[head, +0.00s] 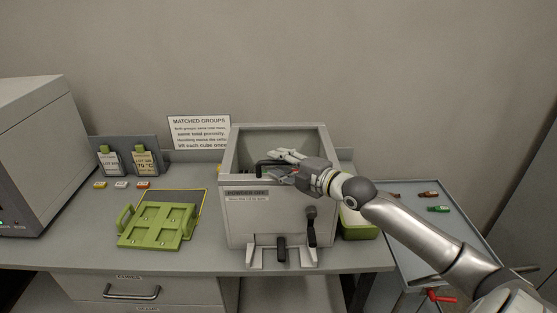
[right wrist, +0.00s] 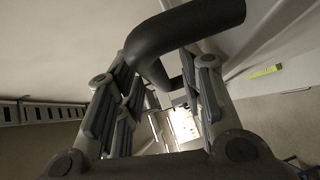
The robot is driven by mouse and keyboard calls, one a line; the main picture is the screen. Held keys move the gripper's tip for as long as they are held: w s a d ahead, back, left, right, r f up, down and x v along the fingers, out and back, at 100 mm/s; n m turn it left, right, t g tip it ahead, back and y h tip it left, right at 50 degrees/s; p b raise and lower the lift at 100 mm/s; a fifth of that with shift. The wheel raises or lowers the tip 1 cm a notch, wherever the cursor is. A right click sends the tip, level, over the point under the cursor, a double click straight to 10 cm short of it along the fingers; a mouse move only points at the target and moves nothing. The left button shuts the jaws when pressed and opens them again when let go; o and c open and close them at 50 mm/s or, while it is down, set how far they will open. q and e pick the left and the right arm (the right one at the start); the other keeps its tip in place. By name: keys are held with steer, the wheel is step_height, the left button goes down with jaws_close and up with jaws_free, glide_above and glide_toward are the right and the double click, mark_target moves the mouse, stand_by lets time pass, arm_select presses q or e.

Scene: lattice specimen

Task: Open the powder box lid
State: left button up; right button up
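The powder box (head: 262,215) is a grey box on the bench, with a label on its front. Its top shows a pale rim around a recessed grey area; I cannot tell whether a clear lid covers it. A black handle (head: 268,165) sits at the top front edge. My right gripper (head: 280,163) is over this edge, beside the handle. In the right wrist view, the black handle (right wrist: 190,28) crosses between the spread fingers (right wrist: 160,100), which look open; contact is unclear. My left gripper is not in view.
A green tray (head: 158,225) lies left of the box, with a card holder (head: 130,157) behind it. A grey machine (head: 40,150) stands at far left. A green container (head: 358,226) is right of the box, partly behind my arm. A side tray (head: 432,215) holds small coloured items.

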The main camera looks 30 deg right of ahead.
steer(key=shift+w+a+f, duration=0.1)
steer(key=shift+w+a, duration=0.1)
steer(key=shift+w, duration=0.2)
steer(key=shift+c, duration=0.3)
jaws_close()
